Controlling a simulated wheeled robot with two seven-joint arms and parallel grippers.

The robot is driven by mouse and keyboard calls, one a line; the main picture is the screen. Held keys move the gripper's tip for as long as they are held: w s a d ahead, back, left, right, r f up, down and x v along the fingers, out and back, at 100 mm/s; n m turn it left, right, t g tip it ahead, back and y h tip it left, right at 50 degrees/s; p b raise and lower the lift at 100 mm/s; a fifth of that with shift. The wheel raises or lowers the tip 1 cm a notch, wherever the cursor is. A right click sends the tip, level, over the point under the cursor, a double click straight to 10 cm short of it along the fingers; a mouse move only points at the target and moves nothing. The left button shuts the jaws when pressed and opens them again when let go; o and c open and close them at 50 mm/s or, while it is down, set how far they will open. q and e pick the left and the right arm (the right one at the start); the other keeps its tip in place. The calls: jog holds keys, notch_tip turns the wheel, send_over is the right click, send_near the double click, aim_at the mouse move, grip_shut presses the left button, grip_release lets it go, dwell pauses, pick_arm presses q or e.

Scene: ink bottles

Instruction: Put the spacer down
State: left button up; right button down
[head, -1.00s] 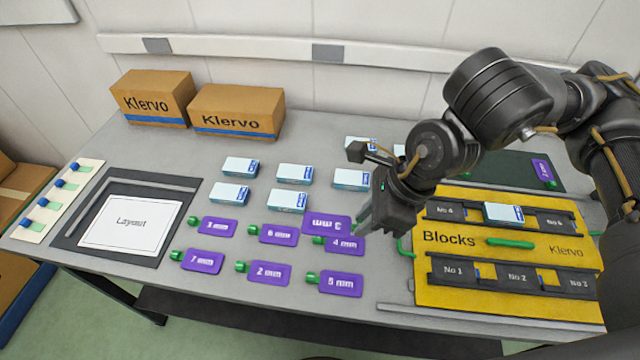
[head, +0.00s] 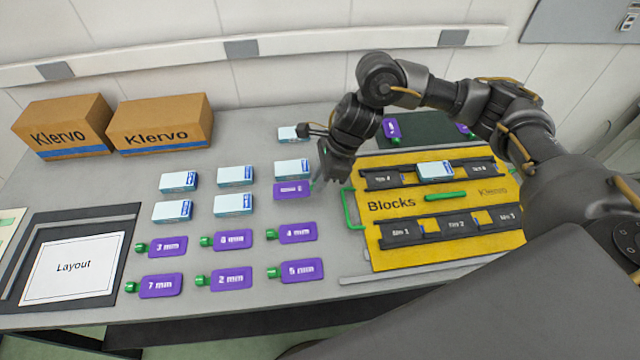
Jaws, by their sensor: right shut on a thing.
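My right gripper (head: 317,184) is shut on a purple spacer (head: 292,190), which sticks out to its left. Its printing is too small to read surely. The spacer appears above the table, in front of a white-and-blue block (head: 291,167); its exact height cannot be told. Several other purple spacers with green ends lie in two rows on the table, among them the 4 mm (head: 296,232), 5 mm (head: 300,271) and 2 mm (head: 236,279) ones. Two more purple spacers (head: 391,130) and (head: 465,130) lie on a dark green mat (head: 428,127) at the back. My left gripper is not in view.
A yellow Blocks board (head: 380,222) with dark slots and green handles stands right of the gripper; one white block (head: 434,171) sits in it. Several white blocks lie left. Two Klervo cartons (head: 160,125) stand back left. A Layout sheet (head: 72,267) lies front left.

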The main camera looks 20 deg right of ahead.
aim_at(315, 195)
jog(key=f, duration=0.1)
jog(key=f+p, duration=0.1)
jog(key=f, duration=0.1)
jog(key=shift+w+d+f+p, duration=0.15)
jog(key=shift+w+p, duration=0.05)
jog(key=shift+p, duration=0.1)
jog(key=shift+f, duration=0.2)
jog(key=shift+f+b, duration=0.2)
jog(key=shift+b, duration=0.1)
jog(key=c, duration=1.3)
grip_release()
jog(key=shift+r, duration=0.1)
jog(key=shift+c, duration=0.2)
jog(key=shift+r, duration=0.1)
